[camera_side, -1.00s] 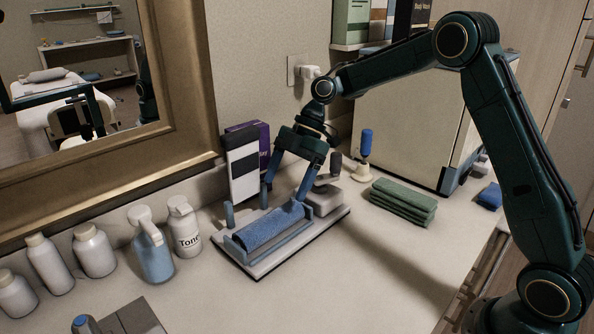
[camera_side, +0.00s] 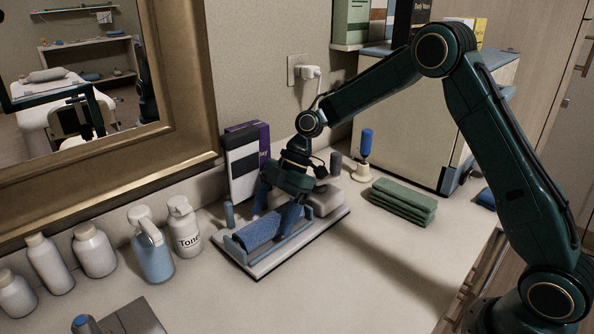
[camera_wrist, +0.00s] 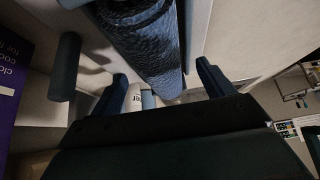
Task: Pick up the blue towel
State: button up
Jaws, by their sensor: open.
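The blue towel (camera_side: 262,232) is rolled up and lies in a shallow holder on a white tray (camera_side: 262,272). In the wrist view the towel (camera_wrist: 150,50) shows close up, its end lying between my two fingers. My gripper (camera_side: 283,207) is open and low over the towel's right end, pointing down. In the wrist view my gripper's fingers (camera_wrist: 163,85) stand apart on either side of the towel. I cannot tell whether either finger touches it. The gripper hides part of the towel's far end in the side view.
White bottles (camera_side: 93,249) and a blue spray bottle (camera_side: 152,255) stand left of the tray. Folded green towels (camera_side: 402,200) lie to the right.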

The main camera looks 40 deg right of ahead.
aim_at(270, 215)
jog(key=shift+x, duration=1.05)
jog(key=shift+c, duration=0.4)
jog(key=c, duration=1.1)
jog(key=shift+r, duration=0.15)
notch_tip(270, 215, up, 20)
jog(key=shift+f, duration=0.1)
